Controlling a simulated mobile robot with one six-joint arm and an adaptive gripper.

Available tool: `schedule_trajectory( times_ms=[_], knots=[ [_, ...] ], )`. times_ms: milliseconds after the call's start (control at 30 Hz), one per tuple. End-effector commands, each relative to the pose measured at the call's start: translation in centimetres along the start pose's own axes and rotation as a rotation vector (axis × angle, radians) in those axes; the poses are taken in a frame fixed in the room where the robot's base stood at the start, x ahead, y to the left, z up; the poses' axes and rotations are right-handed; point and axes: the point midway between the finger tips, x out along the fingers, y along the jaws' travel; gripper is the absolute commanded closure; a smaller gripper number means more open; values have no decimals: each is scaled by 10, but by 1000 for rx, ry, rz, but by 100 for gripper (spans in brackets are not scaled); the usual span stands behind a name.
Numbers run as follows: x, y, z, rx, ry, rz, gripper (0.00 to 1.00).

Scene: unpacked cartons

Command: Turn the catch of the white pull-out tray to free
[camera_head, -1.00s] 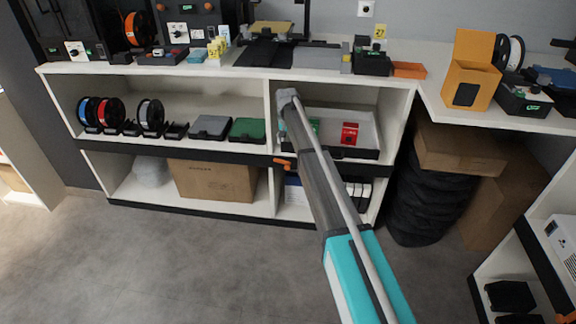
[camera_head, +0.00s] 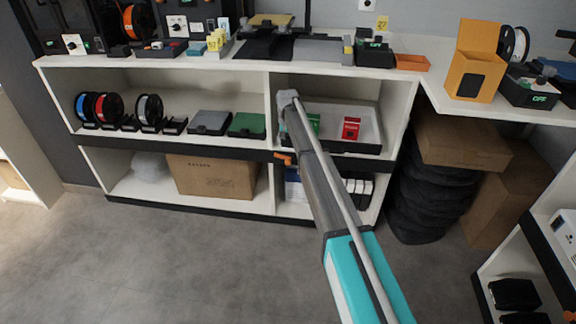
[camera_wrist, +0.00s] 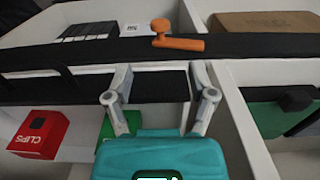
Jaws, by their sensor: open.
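The white pull-out tray (camera_head: 368,122) sits in the upper right compartment of the low white shelf, with a red box and a green box in it. An orange catch (camera_head: 284,157) is on the dark front rail at the tray's left, partly behind my arm. In the wrist view the catch (camera_wrist: 178,42) has a round knob and a bar lying sideways along the black rail. My gripper (camera_wrist: 160,72) is open and empty, its two fingers apart and short of the catch in the picture. In the head view my arm hides the gripper's jaws.
A white divider (camera_head: 270,108) stands left of the tray. A cardboard box (camera_head: 212,177) is in the lower left compartment. The grey floor (camera_head: 150,260) in front is clear.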

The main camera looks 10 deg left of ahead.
Motion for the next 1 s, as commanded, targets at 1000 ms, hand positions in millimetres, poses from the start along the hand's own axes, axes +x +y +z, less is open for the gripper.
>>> schedule_trajectory(
  times_ms=[1000],
  knots=[
    [80,2,0,2,0,0,28]
  ],
)
